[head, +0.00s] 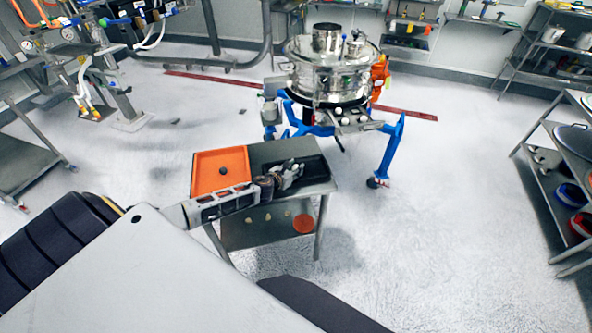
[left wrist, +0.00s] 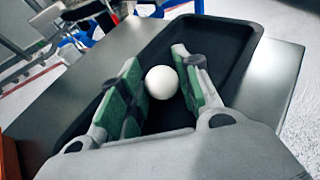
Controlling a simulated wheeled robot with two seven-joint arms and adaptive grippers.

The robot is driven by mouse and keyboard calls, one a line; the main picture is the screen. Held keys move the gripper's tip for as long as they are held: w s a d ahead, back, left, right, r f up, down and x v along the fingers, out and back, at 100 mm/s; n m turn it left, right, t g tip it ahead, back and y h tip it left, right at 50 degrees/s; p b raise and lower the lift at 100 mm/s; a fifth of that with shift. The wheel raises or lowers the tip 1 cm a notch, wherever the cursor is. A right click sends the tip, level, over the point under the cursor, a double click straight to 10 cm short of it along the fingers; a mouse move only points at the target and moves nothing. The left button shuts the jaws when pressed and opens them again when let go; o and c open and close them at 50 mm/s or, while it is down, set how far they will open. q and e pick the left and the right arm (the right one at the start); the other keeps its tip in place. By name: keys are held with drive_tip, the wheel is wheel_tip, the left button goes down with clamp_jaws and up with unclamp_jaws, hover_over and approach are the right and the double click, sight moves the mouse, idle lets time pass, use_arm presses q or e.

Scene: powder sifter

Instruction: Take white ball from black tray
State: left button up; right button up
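The black tray (head: 262,158) is in the right part of the small metal table in the head view. In the left wrist view its rim (left wrist: 250,38) surrounds my gripper. My left gripper (head: 297,170) is over the tray. In the left wrist view the white ball (left wrist: 162,82) sits between the green pads of my left gripper (left wrist: 160,80), close to the fingertips. Both pads appear to touch its sides. I cannot tell its height over the tray floor. The ball is not distinguishable in the head view. My right gripper is not in view.
The metal sifter (head: 330,75) on blue legs stands behind the table. A lower shelf (head: 262,234) holds small pale objects and an orange disc (head: 303,223).

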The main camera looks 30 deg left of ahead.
sight(294, 168)
use_arm(q)
drive_tip(key=shift+r, duration=0.2)
idle(0.3)
drive_tip(key=shift+r, duration=4.8)
